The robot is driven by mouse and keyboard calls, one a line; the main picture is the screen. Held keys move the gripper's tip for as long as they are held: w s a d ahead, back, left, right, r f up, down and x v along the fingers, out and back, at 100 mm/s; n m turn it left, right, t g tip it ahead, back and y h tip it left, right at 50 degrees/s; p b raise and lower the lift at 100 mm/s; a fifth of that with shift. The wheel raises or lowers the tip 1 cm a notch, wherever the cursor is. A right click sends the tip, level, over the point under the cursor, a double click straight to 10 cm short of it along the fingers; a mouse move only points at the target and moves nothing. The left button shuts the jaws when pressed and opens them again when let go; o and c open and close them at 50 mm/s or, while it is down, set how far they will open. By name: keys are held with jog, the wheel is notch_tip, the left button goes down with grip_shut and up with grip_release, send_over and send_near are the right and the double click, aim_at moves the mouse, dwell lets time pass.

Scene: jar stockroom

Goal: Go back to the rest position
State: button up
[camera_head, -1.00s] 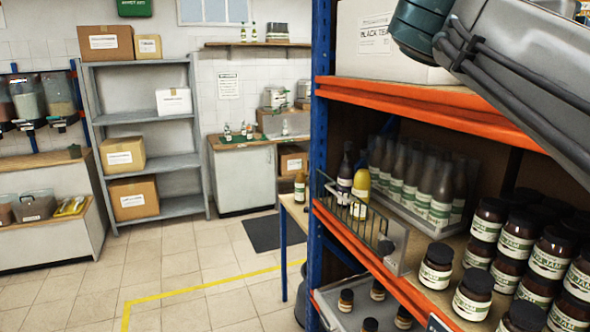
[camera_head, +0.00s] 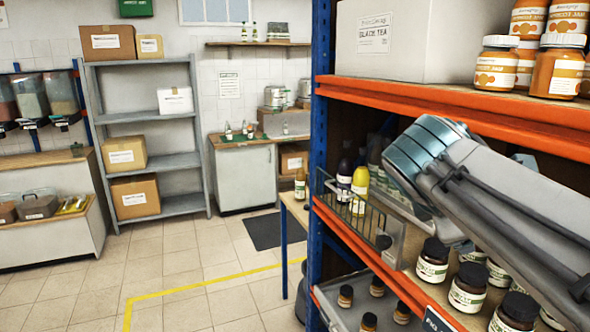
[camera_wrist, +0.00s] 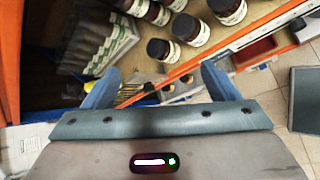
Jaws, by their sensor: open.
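My gripper (camera_wrist: 160,84) shows in the wrist view with its two blue fingers spread apart and nothing between them. It points at the middle shelf, with dark-lidded jars (camera_wrist: 188,28) and a crate of bottles (camera_wrist: 98,38) beyond the fingertips. In the head view my arm reaches in from the right across the middle shelf and covers part of the bottles and jars there. My gripper's fingers cannot be made out in that view.
The rack's orange upper shelf edge (camera_head: 460,104) runs just above my arm. Orange jam jars (camera_head: 556,66) and a white box (camera_head: 382,40) stand on that shelf. A wire basket (camera_head: 345,208) holds bottles at the rack's left end. The tiled floor (camera_head: 190,260) is clear.

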jog(key=s+a+f+m+g+y, duration=0.1)
jog(key=s+a+f+m+y, duration=0.1)
jog(key=f+m, duration=0.3)
jog(key=s+a+f+m+g+y, duration=0.2)
jog(key=s+a+f+m+y, duration=0.1)
jog(key=f, duration=0.8)
jog(key=s+a+f+m+g+y, duration=0.1)
jog(key=s+a+f+m, duration=0.3)
jog(key=f+m, duration=0.4)
jog(key=shift+s+a+f+y, duration=0.15)
jog(key=shift+s+a+y, duration=0.1)
jog(key=shift+s+y, duration=0.45)
